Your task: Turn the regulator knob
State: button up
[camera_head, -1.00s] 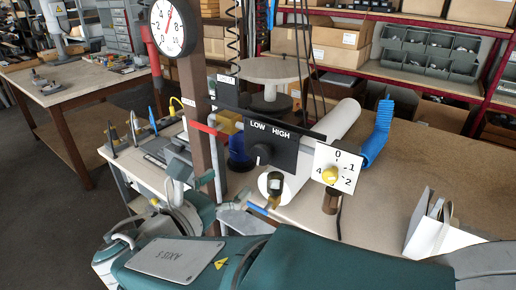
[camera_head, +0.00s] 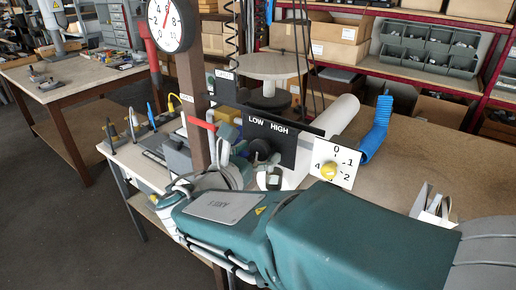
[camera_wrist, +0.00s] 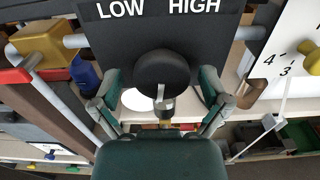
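A round black knob (camera_wrist: 163,76) with a pale pointer mark sits on a black panel (camera_wrist: 222,40) lettered LOW and HIGH. In the wrist view the pointer mark is toward the knob's lower edge. My gripper (camera_wrist: 160,100) is open, with one green-grey finger on each side of the knob and visible gaps between. I cannot tell how far the fingertips are from the panel. In the head view the knob (camera_head: 261,149) and panel (camera_head: 290,145) show beyond my arm, which partly hides the gripper.
A white numbered dial with a yellow knob (camera_head: 329,169) is right of the panel. A brown post (camera_head: 190,90) with a round gauge (camera_head: 172,24) stands left.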

jog(key=c, duration=0.8)
jog(key=shift+n, duration=0.8)
jog(key=shift+r, duration=0.1)
jog(key=o, duration=1.2)
jog(key=shift+c, duration=0.2)
